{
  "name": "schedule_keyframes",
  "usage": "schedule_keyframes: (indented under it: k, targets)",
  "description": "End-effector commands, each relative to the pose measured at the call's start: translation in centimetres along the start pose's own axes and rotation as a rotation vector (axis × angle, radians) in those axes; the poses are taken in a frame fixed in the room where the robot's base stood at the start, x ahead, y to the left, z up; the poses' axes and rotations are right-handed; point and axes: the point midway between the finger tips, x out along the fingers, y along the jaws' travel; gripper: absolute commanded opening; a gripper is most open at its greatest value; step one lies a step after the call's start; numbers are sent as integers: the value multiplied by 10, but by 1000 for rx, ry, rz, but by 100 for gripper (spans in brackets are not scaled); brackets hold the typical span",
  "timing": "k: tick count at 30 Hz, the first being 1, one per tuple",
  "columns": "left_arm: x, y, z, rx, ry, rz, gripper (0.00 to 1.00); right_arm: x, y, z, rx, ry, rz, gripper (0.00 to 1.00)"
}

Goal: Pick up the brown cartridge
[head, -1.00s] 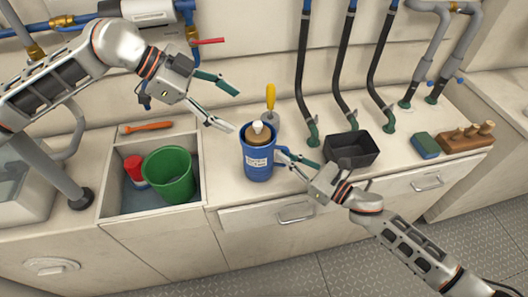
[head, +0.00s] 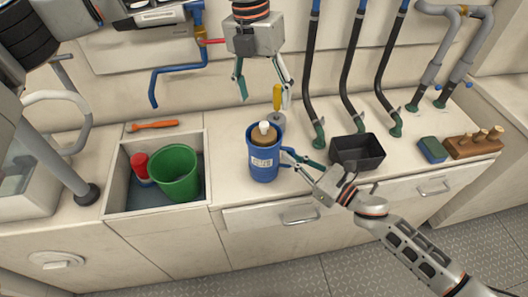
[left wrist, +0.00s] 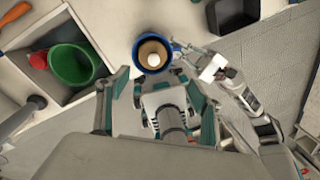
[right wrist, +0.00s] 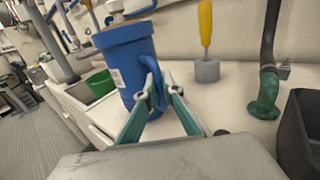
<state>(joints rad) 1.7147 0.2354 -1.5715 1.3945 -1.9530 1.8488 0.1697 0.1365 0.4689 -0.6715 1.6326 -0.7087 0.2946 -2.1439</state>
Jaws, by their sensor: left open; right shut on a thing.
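The brown cartridge (head: 264,138) stands upright inside a blue canister (head: 262,168), with a white knob on its top. In the left wrist view the brown cartridge (left wrist: 153,55) shows from above as a tan disc within the blue rim. My left gripper (head: 265,98) is open and empty, above the canister with its fingers pointing down. My right gripper (head: 290,158) is shut on the canister's handle, which shows in the right wrist view (right wrist: 154,84). Most of the cartridge's body is hidden inside the canister.
A yellow-handled tool (head: 277,98) stands close behind the canister. A black bin (head: 358,152) is to the right, below several black hoses. A sunken box (head: 158,207) with a green bucket (head: 174,174) and a red can lies left. An orange tool (head: 152,125) lies behind it.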

Motion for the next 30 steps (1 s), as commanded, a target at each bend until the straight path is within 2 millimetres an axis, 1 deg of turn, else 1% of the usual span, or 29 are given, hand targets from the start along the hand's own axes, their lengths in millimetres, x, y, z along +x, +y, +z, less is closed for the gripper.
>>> schedule_keyframes:
  k: [3, 6, 10, 14, 18, 21, 28, 30]
  targets:
    - [-9, -1, 3, 125, 14, 64, 65, 0, 0, 0, 0, 0, 0, 0]
    - [-14, -1, 4, 197, 26, 99, 65, 0, 0, 0, 0, 0, 0, 0]
    - [-13, 0, 4, 240, 36, 118, 65, 0, 0, 0, 0, 0, 0, 0]
    - [4, 2, 3, 250, 40, 120, 65, 0, 0, 0, 0, 0, 0, 0]
    - [28, 5, 2, 247, 40, 119, 65, 0, 0, 0, 0, 0, 0, 0]
    - [41, 7, 3, 248, 38, 118, 65, 0, 0, 0, 0, 0, 0, 0]
    - [56, 9, 3, 246, 38, 119, 65, 0, 0, 0, 0, 0, 0, 0]
    - [64, 10, 3, 246, 38, 119, 65, 0, 0, 0, 0, 0, 0, 0]
